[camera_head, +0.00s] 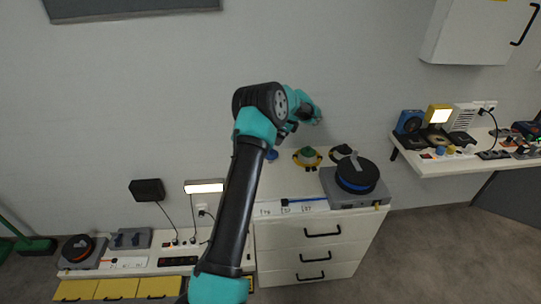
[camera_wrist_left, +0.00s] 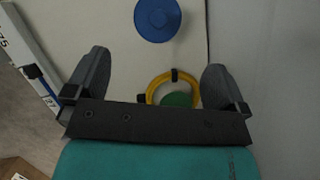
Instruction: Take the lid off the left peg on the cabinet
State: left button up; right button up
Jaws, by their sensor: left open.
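A round blue lid with a small knob (camera_wrist_left: 157,18) is at the top of the left wrist view, beyond my fingertips. In the head view a small blue piece (camera_head: 271,156) shows on the cabinet top (camera_head: 290,186), partly behind my arm. A green dome with a yellow ring around its base (camera_head: 308,157) sits to its right; it also shows in the left wrist view (camera_wrist_left: 177,98), between my fingers. My left gripper (camera_wrist_left: 155,72) is open and empty above the cabinet. In the head view it (camera_head: 318,117) is near the wall, its fingers hard to see. My right gripper is not in view.
A grey device with a black and blue disc (camera_head: 357,175) stands on the cabinet's right end. A dark ring-shaped item (camera_head: 341,152) is behind it. A cluttered shelf (camera_head: 440,165) is at the right, and a low bench with devices (camera_head: 130,262) at the left. The wall is close behind.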

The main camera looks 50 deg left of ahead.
pick_arm(q)
jog(key=x, duration=0.7)
jog(key=shift+d, duration=0.1)
jog(key=shift+f, duration=0.1)
jog(key=shift+x, duration=2.5)
jog(key=shift+d, duration=0.1)
jog(key=shift+c, duration=0.2)
jog(key=c, duration=0.8)
